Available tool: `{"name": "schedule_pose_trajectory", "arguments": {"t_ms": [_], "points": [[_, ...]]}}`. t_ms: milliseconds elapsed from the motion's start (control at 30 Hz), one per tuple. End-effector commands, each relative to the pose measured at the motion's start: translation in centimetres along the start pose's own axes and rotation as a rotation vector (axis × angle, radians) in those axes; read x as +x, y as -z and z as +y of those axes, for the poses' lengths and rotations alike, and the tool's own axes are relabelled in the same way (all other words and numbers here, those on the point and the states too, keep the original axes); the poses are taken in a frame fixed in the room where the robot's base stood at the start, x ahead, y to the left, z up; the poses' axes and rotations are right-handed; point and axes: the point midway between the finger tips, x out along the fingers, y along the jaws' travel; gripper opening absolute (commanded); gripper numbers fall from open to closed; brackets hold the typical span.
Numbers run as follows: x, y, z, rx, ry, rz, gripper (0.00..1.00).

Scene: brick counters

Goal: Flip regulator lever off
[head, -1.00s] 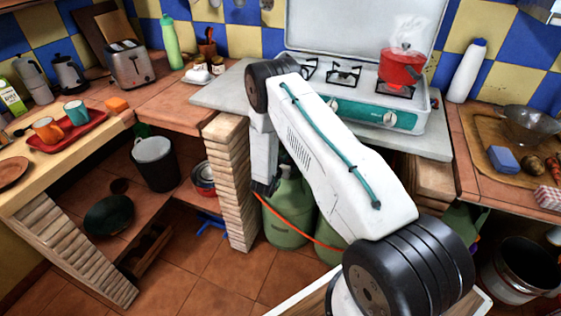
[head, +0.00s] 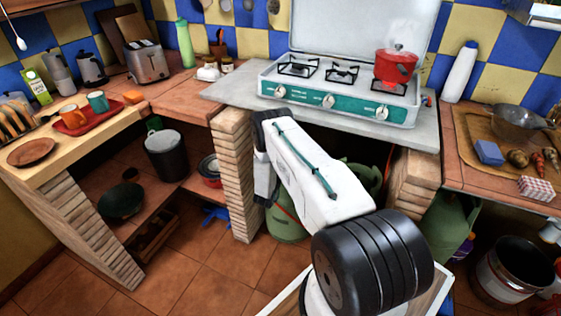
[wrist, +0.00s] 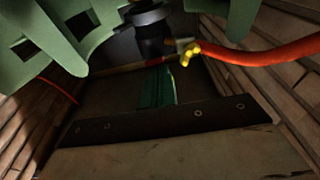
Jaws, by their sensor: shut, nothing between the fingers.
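A black regulator (wrist: 152,28) with a yellow lever (wrist: 189,52) sits at the upper middle of the wrist view, beside the green collar of a gas cylinder (wrist: 60,30). An orange hose (wrist: 260,56) runs right from near the lever. In the head view a green cylinder (head: 287,226) stands under the counter, partly behind my arm; the regulator is hidden there. The dark end of my gripper (head: 262,201) points down in front of the brick pillar, shut and empty. Its fingertips are hard to make out. The wrist view shows no contact with the lever.
Brick pillars (head: 236,185) flank the recess under the slab (head: 225,92), which carries a stove (head: 350,98) with a red pot (head: 396,63). Another green cylinder (head: 445,228) stands at right. A dark bin (head: 166,158) stands left. Floor (head: 205,270) is clear at front left.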

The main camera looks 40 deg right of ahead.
Motion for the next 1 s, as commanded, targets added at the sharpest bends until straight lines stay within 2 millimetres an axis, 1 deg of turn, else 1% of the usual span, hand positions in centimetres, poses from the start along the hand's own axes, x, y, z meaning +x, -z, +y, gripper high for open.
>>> {"name": "schedule_pose_trajectory", "arguments": {"t_ms": [67, 367, 467, 633, 667, 700, 1000], "points": [[0.0, -0.5, 0.1, -0.001, -0.001, -0.001, 0.00], [0.0, -0.1, 0.2, -0.001, -0.003, -0.001, 0.00], [-0.5, 0.7, 0.2, -0.002, -0.004, -0.002, 0.00], [-1.7, 2.9, 0.4, -0.001, -0.010, 0.000, 0.00], [-2.1, 2.5, 0.6, -0.004, -0.010, -0.003, 0.00], [-2.5, 1.5, 0.6, -0.004, -0.010, -0.004, 0.00], [-5.6, -3.2, 0.5, -0.003, -0.010, -0.002, 0.00]]}}
